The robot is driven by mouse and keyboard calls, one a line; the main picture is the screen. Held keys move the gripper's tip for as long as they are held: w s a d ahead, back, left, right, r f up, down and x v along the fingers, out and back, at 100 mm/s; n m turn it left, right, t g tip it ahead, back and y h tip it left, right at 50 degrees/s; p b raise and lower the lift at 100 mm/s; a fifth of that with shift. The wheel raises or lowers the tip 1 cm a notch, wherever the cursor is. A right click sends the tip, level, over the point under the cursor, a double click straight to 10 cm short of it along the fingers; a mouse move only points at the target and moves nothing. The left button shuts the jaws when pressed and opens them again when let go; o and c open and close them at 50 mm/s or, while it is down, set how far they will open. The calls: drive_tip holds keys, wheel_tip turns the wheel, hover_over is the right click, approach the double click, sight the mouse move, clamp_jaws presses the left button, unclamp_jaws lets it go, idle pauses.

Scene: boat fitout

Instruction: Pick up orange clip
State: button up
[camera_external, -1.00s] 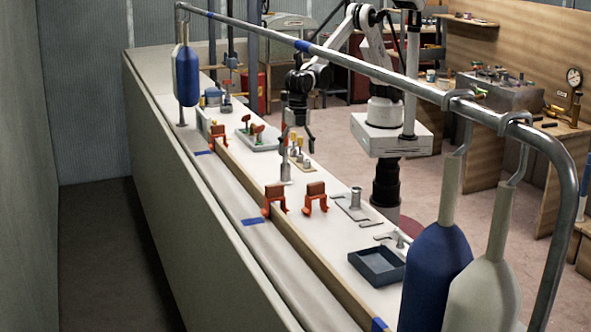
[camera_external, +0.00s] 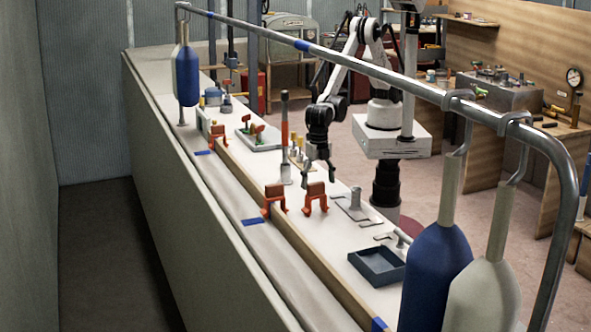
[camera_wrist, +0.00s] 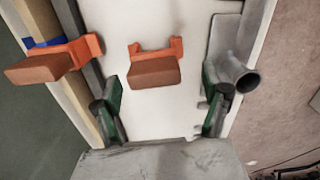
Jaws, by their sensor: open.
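One clip (camera_external: 315,198) stands on the open deck under my gripper (camera_external: 320,174). The other clip (camera_external: 274,201) stands to its left, at the wooden edge strip. In the wrist view the nearer clip (camera_wrist: 152,70) lies between and just ahead of my spread fingers (camera_wrist: 162,92), and the edge clip (camera_wrist: 55,62) is outside them to the left. My gripper is open and empty, pointing down above the clip. The exact height gap is hard to tell.
A metal plate with an upright tube (camera_external: 354,205) is close on the right; the tube (camera_wrist: 238,76) is near my right finger. A post with an orange band (camera_external: 285,140) stands behind. A dark tray (camera_external: 376,266) lies in front. A long rail (camera_external: 345,62) crosses above.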

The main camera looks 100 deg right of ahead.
sight(316, 194)
drive_tip(key=shift+w+a+f, duration=0.1)
drive_tip(key=shift+w+f, duration=0.1)
drive_tip(key=shift+f, duration=1.15)
drive_tip(key=shift+w+f, duration=0.15)
drive_tip(key=shift+f, duration=1.15)
drive_tip(key=c, duration=1.4)
drive_tip(key=shift+r, duration=0.15)
